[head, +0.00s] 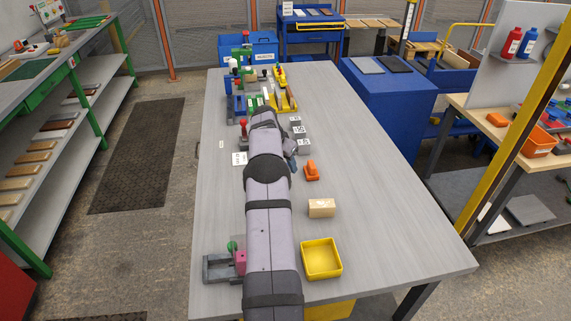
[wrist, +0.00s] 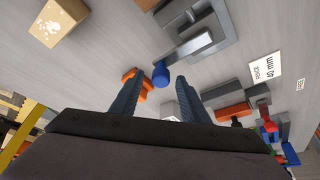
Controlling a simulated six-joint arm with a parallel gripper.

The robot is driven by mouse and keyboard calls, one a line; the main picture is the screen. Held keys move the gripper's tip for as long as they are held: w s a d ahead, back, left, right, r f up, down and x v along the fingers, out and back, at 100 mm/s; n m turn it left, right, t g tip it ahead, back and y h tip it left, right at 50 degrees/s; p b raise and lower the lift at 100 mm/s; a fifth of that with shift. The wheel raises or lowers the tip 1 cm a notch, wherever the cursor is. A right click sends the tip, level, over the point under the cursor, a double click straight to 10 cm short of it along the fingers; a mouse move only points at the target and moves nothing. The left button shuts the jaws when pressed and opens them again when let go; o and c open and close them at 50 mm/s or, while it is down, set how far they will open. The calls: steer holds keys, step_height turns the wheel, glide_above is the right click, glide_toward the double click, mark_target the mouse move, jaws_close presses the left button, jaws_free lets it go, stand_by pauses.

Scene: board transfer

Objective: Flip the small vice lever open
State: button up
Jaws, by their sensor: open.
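In the wrist view, a small grey vice (wrist: 226,22) sits on the table with a grey lever (wrist: 188,48) ending in a blue knob (wrist: 161,74). My gripper (wrist: 157,86) is open, with its two dark fingers apart. The blue knob shows between the fingertips in the picture; I cannot tell how far below or beyond them it is. No contact is visible. In the head view, my gripper (head: 290,150) is low over the middle of the table, and my arm hides the vice.
An orange object (head: 311,171), a wooden block (head: 321,208) and a yellow tray (head: 321,260) lie right of my arm. A red-knobbed fixture (wrist: 268,128) and a 40 mm card (wrist: 265,71) are at the right in the wrist view. The table's right side is clear.

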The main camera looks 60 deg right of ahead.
steer(key=b+v, duration=0.2)
steer(key=v, duration=0.5)
stand_by(0.4)
steer(key=w+a+r+n+t+y, duration=0.15)
steer(key=a+n, duration=0.35)
steer(key=a, duration=1)
steer(key=w+a+n+g+y, duration=0.1)
steer(key=w+a+n, duration=0.25)
steer(key=a, duration=1.15)
steer(key=s+a+f+n+y, duration=0.1)
steer(key=s+a+n, duration=0.4)
steer(key=s+a, duration=0.5)
steer(key=s+a+f+n+y, duration=0.1)
steer(key=s+a+f+n, duration=0.3)
steer(key=s+a, duration=0.6)
steer(key=shift+s+a+n+p, duration=0.25)
steer(key=shift+a+n+p, duration=0.15)
steer(key=shift+a, duration=0.6)
